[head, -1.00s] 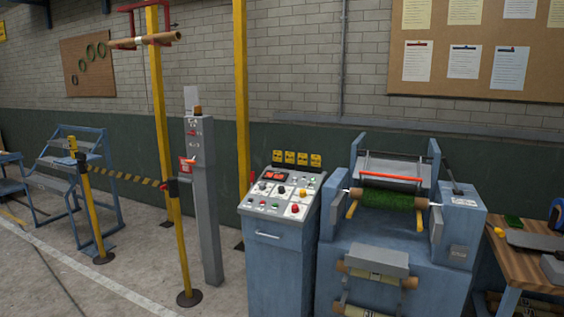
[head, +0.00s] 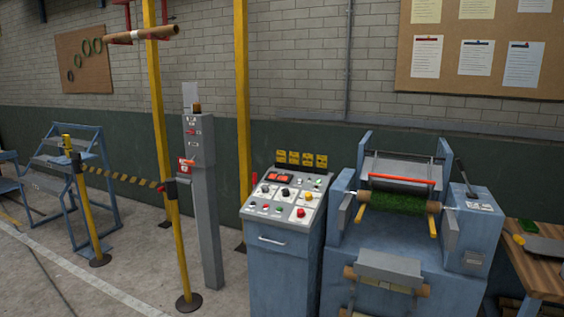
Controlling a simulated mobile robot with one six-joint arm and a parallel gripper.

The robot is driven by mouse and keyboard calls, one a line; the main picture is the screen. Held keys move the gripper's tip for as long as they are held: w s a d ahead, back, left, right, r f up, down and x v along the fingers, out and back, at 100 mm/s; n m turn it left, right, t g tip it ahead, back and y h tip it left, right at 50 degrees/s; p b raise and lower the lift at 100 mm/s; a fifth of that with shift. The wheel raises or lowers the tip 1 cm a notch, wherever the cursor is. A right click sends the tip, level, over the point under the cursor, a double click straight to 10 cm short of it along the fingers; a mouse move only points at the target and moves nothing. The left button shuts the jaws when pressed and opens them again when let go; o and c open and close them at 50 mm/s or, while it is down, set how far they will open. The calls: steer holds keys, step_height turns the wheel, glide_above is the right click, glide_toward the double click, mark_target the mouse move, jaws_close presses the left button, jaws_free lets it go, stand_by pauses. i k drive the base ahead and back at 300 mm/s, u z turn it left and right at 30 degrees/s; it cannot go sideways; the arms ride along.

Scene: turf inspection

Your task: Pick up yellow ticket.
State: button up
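I cannot make out a clear yellow ticket. Several small yellow tags (head: 301,158) with dark marks stand in a row behind the sloped top of the blue control console (head: 275,262); whether one is the ticket I cannot tell. A grey post (head: 204,210) left of the console carries a red-fronted holder (head: 187,166) and a white panel at its top; no yellow slip shows there. My gripper is not in view.
A blue machine (head: 410,280) with a green turf roll (head: 397,202) stands right of the console. A wooden table (head: 545,268) is at the right edge. Yellow barrier posts (head: 178,245) with a striped tape (head: 120,178) stand left. Open floor (head: 95,290) lies at front left.

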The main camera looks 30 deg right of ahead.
mark_target(294, 156)
steer(key=u, duration=0.6)
steer(key=i, duration=0.65)
steer(key=u, duration=0.35)
steer(key=i, duration=1.6)
steer(key=z, duration=0.9)
steer(key=i, duration=0.95)
steer(key=z, duration=0.55)
